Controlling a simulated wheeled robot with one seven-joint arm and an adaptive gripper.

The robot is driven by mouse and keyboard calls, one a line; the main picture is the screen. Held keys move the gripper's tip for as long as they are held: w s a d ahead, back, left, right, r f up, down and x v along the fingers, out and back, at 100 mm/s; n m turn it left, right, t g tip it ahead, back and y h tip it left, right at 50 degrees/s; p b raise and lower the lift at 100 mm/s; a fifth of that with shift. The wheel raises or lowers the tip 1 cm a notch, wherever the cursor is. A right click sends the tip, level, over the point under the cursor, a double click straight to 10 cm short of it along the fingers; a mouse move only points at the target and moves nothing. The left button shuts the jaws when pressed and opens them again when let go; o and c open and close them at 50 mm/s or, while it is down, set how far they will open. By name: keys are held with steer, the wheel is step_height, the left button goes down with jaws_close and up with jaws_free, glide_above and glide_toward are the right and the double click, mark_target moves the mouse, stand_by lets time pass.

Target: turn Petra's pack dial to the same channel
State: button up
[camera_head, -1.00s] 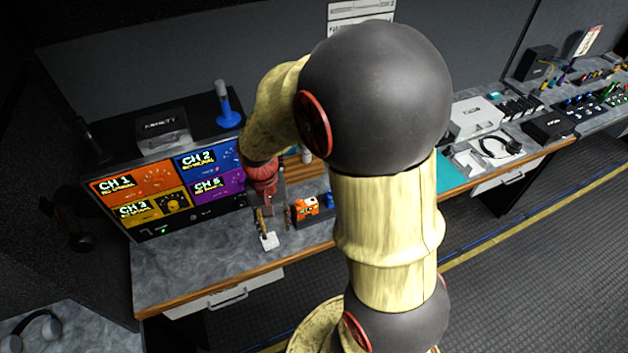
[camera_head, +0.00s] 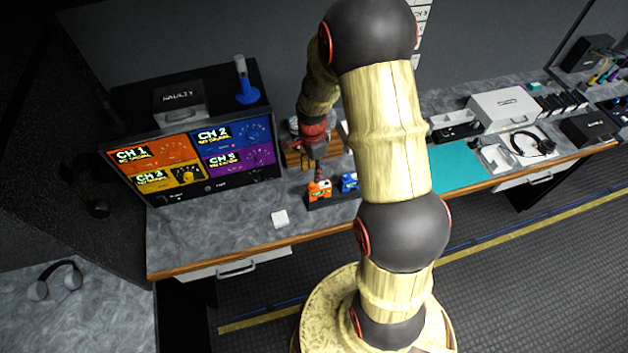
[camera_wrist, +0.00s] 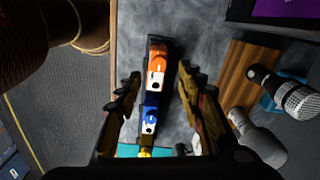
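An orange pack (camera_head: 319,190) and a blue pack (camera_head: 348,183) stand side by side in a dark holder (camera_head: 322,204) on the bench. The wrist view shows the orange pack (camera_wrist: 156,64), the blue pack (camera_wrist: 151,112) and part of a yellow one (camera_wrist: 145,153) in a row. I cannot read a name on any, so I cannot tell which is Petra's. My gripper (camera_wrist: 160,72) is open and empty, its fingers on either side of the row in the picture. In the head view my gripper (camera_head: 312,165) is just behind the orange pack. The monitor (camera_head: 190,160) shows CH 1, CH 2, CH 3 and CH 5.
A small white square (camera_head: 279,219) lies on bare bench at the left. A wooden block (camera_wrist: 246,82) with microphones (camera_wrist: 297,100) stands beside the packs. A teal mat (camera_head: 455,166), white case (camera_head: 503,107) and headset (camera_head: 532,144) are farther right.

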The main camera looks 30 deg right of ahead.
mark_target(313, 184)
step_height(313, 184, down, 7)
steer(key=shift+r, duration=0.1)
stand_by(0.3)
steer(key=shift+c, duration=0.6)
steer(key=c, duration=0.7)
jaws_close()
